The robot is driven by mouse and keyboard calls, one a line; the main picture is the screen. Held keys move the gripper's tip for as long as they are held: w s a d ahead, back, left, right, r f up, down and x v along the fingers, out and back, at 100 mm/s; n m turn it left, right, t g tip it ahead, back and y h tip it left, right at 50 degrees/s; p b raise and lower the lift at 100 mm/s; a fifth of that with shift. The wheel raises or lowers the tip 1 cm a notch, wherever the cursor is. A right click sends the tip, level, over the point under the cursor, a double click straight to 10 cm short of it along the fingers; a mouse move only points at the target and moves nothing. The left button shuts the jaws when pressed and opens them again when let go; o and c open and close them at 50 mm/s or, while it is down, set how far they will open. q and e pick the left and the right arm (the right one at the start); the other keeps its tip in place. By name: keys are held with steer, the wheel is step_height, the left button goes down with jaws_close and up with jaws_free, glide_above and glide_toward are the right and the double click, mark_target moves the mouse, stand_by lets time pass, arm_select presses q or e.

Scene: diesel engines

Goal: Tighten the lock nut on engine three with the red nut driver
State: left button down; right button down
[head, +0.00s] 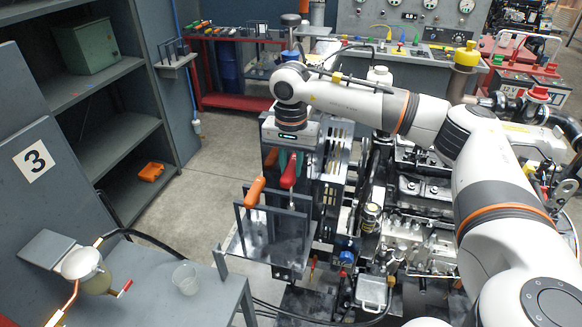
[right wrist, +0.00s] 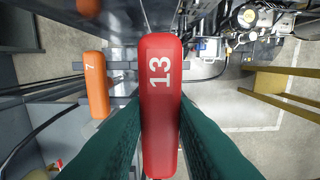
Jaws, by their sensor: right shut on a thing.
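The red nut driver (head: 289,172) has a thick handle, and the number 13 shows on it in the right wrist view (right wrist: 160,85). My right gripper (head: 286,160) is shut on this handle, with its green fingers on both sides. The driver hangs upright at the grey tool rack (head: 245,248); I cannot tell if its shaft is still in the rack. An orange-handled driver (head: 255,192), marked 7 in the right wrist view (right wrist: 97,85), stands beside it. The engine (head: 415,235) is at right. I cannot make out the lock nut. My left gripper is not in view.
A grey bench (head: 190,308) with a clear cup (head: 186,279) is at lower left. A grey shelf (head: 105,75) stands behind it, by a panel with a 3 (head: 35,159). Open floor (head: 215,165) lies between shelf and rack. My right arm passes above the engine.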

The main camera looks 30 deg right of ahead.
mark_target(291, 166)
steer(key=shift+r+p, duration=1.75)
steer(key=shift+r, duration=1.6)
